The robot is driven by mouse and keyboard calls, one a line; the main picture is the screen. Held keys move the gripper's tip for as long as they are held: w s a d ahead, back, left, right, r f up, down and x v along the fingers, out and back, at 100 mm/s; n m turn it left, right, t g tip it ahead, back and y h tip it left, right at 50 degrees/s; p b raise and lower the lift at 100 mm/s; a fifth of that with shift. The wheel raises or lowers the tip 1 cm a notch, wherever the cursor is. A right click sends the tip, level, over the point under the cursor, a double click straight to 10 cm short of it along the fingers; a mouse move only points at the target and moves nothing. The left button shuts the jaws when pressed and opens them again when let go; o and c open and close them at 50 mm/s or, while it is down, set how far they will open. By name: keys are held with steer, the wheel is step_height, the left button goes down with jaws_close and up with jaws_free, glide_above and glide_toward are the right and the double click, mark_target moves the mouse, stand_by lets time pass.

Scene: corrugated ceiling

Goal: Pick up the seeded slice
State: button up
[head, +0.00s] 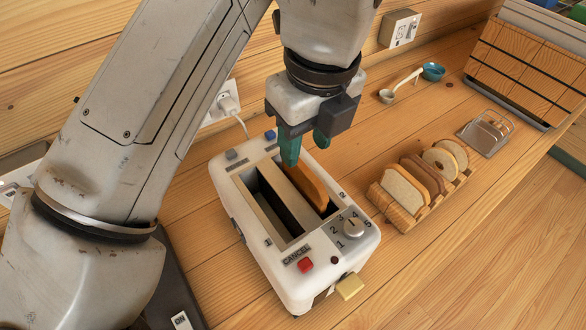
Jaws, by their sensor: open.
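A golden-brown slice (309,187) stands in the right slot of the white toaster (326,246), its top edge showing above the slot. Seeds cannot be made out on it. My gripper (305,147) is over the far end of that slot, pointing down, with teal fingertips apart. The left fingertip is close to the slice's far end; I cannot tell whether they touch. The left slot (272,209) looks dark and empty. A wooden rack (391,208) at the right holds several slices, including a pale one (402,190) and a darker brown one (424,175); seeds are not clear there either.
A slatted wooden box (525,68) stands at the back right. A plugged cord (229,107) runs behind the toaster. The counter between toaster and rack is clear.

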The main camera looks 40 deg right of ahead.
mark_target(305, 168)
steer(key=shift+w+d+f+p, duration=0.15)
steer(key=shift+f+p, duration=0.15)
steer(key=shift+f, duration=1.4)
steer(key=shift+w+d+f+p, duration=0.1)
steer(key=shift+f+p, duration=0.2)
steer(key=shift+f, duration=1.4)
steer(key=shift+c, duration=0.2)
jaws_close()
steer(key=shift+r, duration=0.1)
